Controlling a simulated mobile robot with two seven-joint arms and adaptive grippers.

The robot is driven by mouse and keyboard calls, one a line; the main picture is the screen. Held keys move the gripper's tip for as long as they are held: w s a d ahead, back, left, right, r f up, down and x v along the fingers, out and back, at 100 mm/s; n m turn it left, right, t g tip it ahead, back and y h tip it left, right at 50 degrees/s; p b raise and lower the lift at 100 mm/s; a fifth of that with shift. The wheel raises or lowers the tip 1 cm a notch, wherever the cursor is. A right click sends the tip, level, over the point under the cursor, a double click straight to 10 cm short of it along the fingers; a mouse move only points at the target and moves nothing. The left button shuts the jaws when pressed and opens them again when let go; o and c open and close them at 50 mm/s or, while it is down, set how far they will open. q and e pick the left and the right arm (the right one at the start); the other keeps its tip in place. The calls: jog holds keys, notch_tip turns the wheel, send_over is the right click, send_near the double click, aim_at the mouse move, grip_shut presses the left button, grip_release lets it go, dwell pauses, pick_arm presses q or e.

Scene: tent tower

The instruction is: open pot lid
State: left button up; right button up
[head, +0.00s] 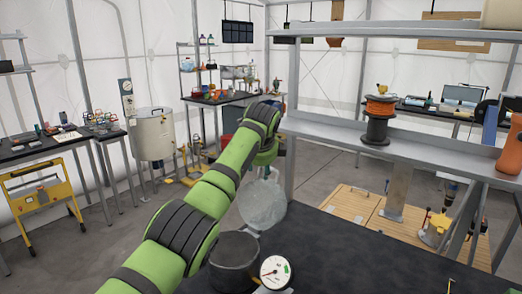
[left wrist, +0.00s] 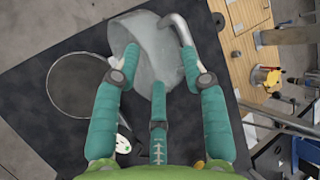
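A pale grey, glassy pot lid (head: 262,204) hangs tilted below my left gripper (head: 266,150) in the head view. The left wrist view shows the lid (left wrist: 148,62) and its bent metal handle (left wrist: 178,28) at the teal fingers of my left gripper (left wrist: 158,62). The fingers are bent in around the lid, and it is clear of the pot. The exact contact is partly hidden. The dark, round pot (head: 234,264) stands on the black table (head: 350,262) with its top open; it also shows in the left wrist view (left wrist: 80,86). My right gripper is not in view.
A white dial gauge (head: 275,271) sits beside the pot. A grey shelf (head: 440,165) at the right carries a black and orange spool (head: 379,120) and an orange bottle (head: 511,146). The black table is clear right of the gauge.

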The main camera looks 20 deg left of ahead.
pick_arm(q)
jog(key=v, duration=0.9)
jog(key=shift+s+r, duration=0.15)
jog(key=shift+r, duration=0.2)
jog(key=shift+c, duration=0.4)
